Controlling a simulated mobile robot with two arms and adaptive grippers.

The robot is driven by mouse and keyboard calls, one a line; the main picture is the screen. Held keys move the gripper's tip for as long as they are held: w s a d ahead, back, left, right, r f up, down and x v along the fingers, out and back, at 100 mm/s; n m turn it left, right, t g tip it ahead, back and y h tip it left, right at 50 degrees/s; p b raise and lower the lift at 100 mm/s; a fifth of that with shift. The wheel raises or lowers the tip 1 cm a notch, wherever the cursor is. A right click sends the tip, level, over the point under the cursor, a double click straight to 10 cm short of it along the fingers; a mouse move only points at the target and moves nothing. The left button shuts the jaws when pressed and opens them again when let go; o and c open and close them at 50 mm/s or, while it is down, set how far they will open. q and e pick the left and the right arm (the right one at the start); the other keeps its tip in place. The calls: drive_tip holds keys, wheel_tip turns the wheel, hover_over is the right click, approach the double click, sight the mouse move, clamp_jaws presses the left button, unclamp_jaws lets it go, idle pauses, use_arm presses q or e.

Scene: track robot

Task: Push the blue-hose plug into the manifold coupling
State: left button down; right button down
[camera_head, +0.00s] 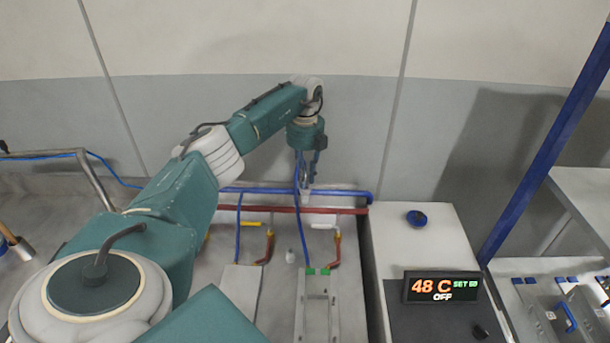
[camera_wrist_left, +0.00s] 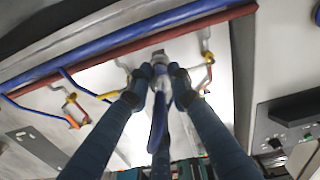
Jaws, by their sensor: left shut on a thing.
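My left gripper (camera_head: 307,182) points down in front of the blue and red wall pipes. In the left wrist view its two fingers (camera_wrist_left: 160,92) are shut on a pale grey plug (camera_wrist_left: 160,70). The blue hose (camera_wrist_left: 157,125) hangs from the plug; in the head view this hose (camera_head: 300,232) runs down toward a grey block with green fittings (camera_head: 317,271). The plug's tip lies close to the red pipe in the left wrist view, near a small dark fitting (camera_wrist_left: 158,53) that may be the coupling. I cannot tell whether they touch. My right gripper is not in view.
The blue pipe (camera_head: 340,193) and red pipe (camera_head: 345,211) run along the wall. Valve branches (camera_head: 268,245) (camera_head: 337,248) hang on either side of the hose.

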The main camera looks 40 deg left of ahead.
use_arm(q)
drive_tip(key=shift+f, duration=0.5)
drive_tip(key=c, duration=1.5)
unclamp_jaws()
wheel_tip(320, 180, up, 12)
drive_tip(key=shift+f, duration=0.1)
